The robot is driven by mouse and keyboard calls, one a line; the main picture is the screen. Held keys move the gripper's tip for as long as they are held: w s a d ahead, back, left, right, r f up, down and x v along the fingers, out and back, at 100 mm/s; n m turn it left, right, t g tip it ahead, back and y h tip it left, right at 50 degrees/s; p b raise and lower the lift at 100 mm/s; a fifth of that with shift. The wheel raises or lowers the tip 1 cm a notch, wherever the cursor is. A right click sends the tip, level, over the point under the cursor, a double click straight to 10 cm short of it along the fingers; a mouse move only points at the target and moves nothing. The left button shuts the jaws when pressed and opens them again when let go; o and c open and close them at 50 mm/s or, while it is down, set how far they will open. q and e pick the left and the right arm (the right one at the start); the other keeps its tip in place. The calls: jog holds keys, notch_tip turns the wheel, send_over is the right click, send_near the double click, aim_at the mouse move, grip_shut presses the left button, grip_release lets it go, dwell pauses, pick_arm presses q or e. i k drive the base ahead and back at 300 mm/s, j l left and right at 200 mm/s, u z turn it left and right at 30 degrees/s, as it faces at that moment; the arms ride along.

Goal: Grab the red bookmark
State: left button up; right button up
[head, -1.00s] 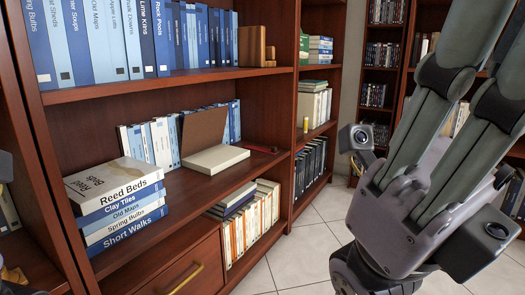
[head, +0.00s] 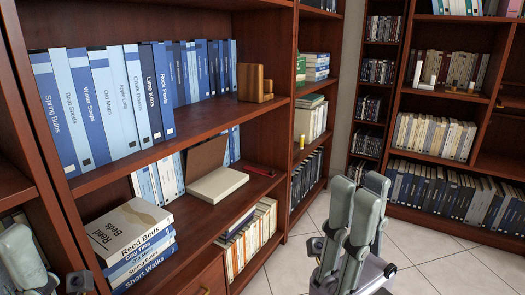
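The red bookmark (head: 260,171) is a small flat red strip on the middle shelf of the near bookcase. It lies just right of an opened book (head: 218,186) with a brown cover standing up and pale pages flat. My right gripper (head: 357,188) is at the lower right, in front of the bookcase and apart from the bookmark. Its grey-green fingers point up, with nothing seen between them; their gap is unclear from this angle. My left gripper (head: 24,258) shows only partly at the lower left edge, so its state is unclear.
A stack of books (head: 128,236) lies left of the opened book. Upright blue books (head: 126,92) and a wooden bookend (head: 253,83) fill the shelf above. A yellow object (head: 301,142) stands on the neighbouring bookcase. The tiled floor (head: 440,262) is open at the right.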

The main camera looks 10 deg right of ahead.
aim_at(271, 173)
jog(key=i+l+u, duration=0.3)
jog(key=l, duration=0.35)
jog(key=i+l+u, duration=0.1)
jog(key=l, duration=0.25)
jog(key=i+l+u, duration=0.15)
jog(key=l, duration=0.25)
jog(key=i+l+u, duration=0.15)
jog(key=l, duration=0.25)
jog(key=i+l+u, duration=0.15)
jog(key=l, duration=0.2)
jog(key=k, duration=0.05)
